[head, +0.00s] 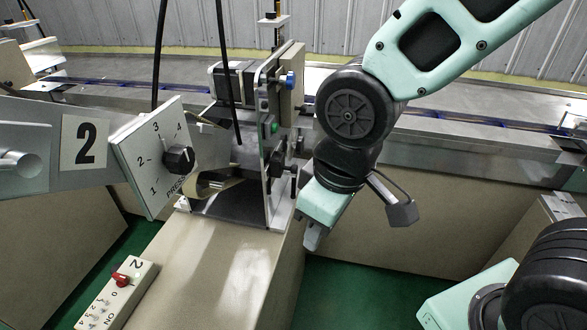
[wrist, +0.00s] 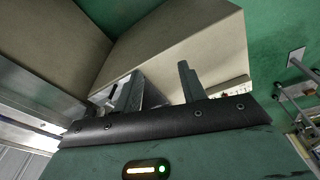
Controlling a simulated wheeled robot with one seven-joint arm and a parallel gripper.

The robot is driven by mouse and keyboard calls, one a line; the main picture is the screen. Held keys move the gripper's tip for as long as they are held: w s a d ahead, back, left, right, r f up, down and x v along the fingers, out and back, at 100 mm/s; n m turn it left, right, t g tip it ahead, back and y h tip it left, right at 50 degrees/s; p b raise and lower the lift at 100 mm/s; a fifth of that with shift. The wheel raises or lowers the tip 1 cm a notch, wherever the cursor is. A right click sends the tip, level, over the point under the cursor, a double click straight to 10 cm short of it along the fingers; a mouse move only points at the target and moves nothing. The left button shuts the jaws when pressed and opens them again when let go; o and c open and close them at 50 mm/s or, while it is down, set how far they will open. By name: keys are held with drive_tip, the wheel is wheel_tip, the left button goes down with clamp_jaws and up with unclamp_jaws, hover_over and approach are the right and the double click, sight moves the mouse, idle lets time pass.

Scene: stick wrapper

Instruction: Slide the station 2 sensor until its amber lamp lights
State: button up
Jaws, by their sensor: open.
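The station 2 machine (head: 262,145) stands on a beige cabinet left of my arm in the head view, with a "2" plate (head: 84,143) on its grey arm. A metal upright plate carries a blue knob (head: 290,80) and a green part (head: 273,127). I cannot tell for certain which part is the sensor, and I see no lit amber lamp on the station. My gripper (head: 312,238) hangs just right of the machine, pointing down, apart from it. In the wrist view my gripper (wrist: 158,88) has its two fingers spread with nothing clearly held between them.
A dial panel (head: 160,157) marked 1 to 4 sticks out at left. A conveyor (head: 470,127) runs behind. Black cables hang near the machine. Green floor (head: 350,295) shows below my gripper.

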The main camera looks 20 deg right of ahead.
drive_tip(key=w+d+f+t+y+b, duration=0.1)
drive_tip(key=w+d+f+t, duration=0.15)
drive_tip(key=w, duration=0.45)
drive_tip(key=w+d+f+t+y+b, duration=0.1)
drive_tip(key=w+d+f+t, duration=0.2)
drive_tip(key=w, duration=0.5)
drive_tip(key=t+y+b, duration=0.3)
drive_tip(key=y+b, duration=0.2)
drive_tip(key=y, duration=0.7)
approach(297, 169)
drive_tip(key=p+x, duration=0.1)
drive_tip(key=x, duration=0.7)
drive_tip(key=shift+w+f, duration=0.1)
drive_tip(key=shift+w, duration=0.1)
